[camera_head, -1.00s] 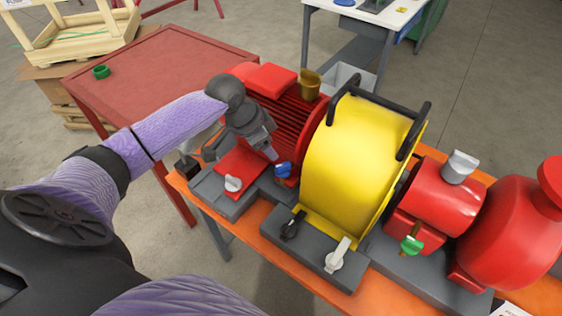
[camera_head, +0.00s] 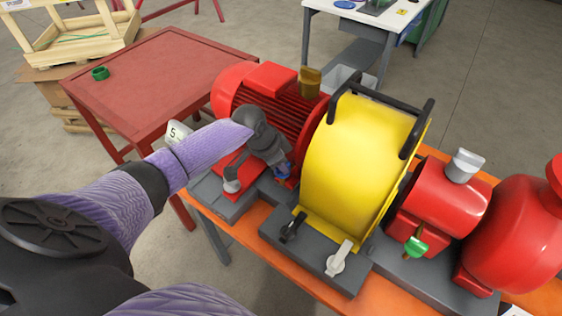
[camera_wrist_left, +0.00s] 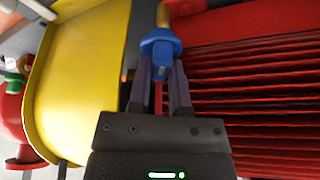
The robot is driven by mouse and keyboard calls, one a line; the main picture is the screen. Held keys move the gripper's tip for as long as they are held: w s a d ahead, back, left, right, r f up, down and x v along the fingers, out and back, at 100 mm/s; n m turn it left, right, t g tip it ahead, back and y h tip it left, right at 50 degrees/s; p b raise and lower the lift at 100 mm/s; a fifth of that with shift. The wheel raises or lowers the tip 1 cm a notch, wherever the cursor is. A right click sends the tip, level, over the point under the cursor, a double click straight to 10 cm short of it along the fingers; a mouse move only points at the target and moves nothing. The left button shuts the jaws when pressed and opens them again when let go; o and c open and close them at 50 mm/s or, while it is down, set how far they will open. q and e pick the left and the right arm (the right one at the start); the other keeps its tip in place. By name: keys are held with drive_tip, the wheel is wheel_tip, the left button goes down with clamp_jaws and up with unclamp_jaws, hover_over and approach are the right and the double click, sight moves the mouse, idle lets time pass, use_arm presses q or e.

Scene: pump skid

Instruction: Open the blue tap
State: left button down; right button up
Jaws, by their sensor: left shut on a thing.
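The blue tap (camera_head: 285,171) sits low in front of the red finned motor (camera_head: 283,110), left of the yellow guard (camera_head: 350,155). My left gripper (camera_head: 282,166) reaches down to it and hides part of it in the head view. In the left wrist view the blue tap (camera_wrist_left: 160,47) lies between the fingers of my left gripper (camera_wrist_left: 162,72), which are shut on its handle. My right gripper is not in view.
Near the blue tap are a white-handled tap (camera_head: 232,186), a black tap (camera_head: 292,230) and another white tap (camera_head: 338,260). A green tap (camera_head: 416,247) and a grey one (camera_head: 464,165) are farther right. A red table (camera_head: 150,85) stands at the back left.

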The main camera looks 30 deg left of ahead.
use_arm(q)
drive_tip(key=n+p, duration=0.1)
drive_tip(key=p, duration=0.1)
drive_tip(key=n+p, duration=0.2)
drive_tip(key=shift+r+t+y, duration=0.25)
drive_tip(key=shift+t+y, duration=0.05)
drive_tip(key=shift+y, duration=0.1)
drive_tip(key=shift+d+f+n+y+p, duration=0.15)
drive_tip(key=shift+n+y+p, duration=0.45)
drive_tip(key=shift+n+p, duration=0.95)
drive_tip(key=shift+f, duration=0.1)
drive_tip(key=c, duration=0.6)
unclamp_jaws()
drive_tip(key=shift+o, duration=0.2)
